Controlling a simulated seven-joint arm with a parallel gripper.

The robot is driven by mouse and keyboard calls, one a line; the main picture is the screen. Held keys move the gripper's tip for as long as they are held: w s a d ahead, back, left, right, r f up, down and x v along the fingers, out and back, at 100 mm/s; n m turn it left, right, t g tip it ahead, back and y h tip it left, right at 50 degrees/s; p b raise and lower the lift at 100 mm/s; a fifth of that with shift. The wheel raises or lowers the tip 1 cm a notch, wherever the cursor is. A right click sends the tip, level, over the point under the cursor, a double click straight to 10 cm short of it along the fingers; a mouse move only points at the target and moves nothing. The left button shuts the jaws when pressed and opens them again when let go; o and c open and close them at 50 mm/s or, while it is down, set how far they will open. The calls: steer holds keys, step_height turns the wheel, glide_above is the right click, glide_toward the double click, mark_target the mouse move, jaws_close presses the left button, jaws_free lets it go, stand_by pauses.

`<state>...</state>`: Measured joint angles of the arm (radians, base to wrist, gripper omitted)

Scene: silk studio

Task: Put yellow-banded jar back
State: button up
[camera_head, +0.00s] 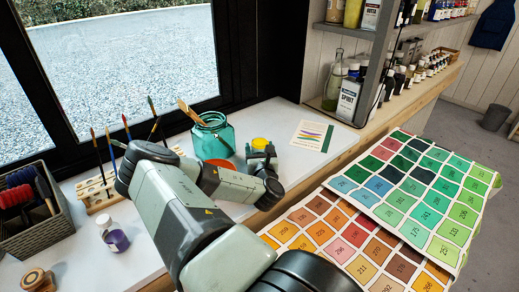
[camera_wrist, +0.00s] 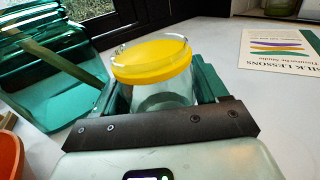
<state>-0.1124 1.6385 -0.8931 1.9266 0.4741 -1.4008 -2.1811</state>
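The yellow-banded jar (camera_wrist: 153,65) is clear glass with a wide yellow band near its top. In the wrist view it stands between the two teal fingers of my gripper (camera_wrist: 163,98), which press close on both its sides. In the head view its yellow part (camera_head: 260,143) shows just beyond my gripper (camera_head: 262,158), over the white counter near its front edge. My gripper hides the jar's lower part, so I cannot tell whether its base touches the counter.
A large teal glass jar (camera_head: 214,138) with brushes stands left of my gripper. An orange item (camera_wrist: 9,155) is close by. A lesson card (camera_head: 312,135) lies to the right. A purple-banded jar (camera_head: 116,240) and brush rack (camera_head: 96,193) are at left; shelves (camera_head: 398,104) are at right.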

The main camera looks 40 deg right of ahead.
steer(key=o, duration=0.3)
steer(key=shift+o, duration=0.2)
steer(key=v, duration=1.2)
steer(key=shift+r, duration=0.1)
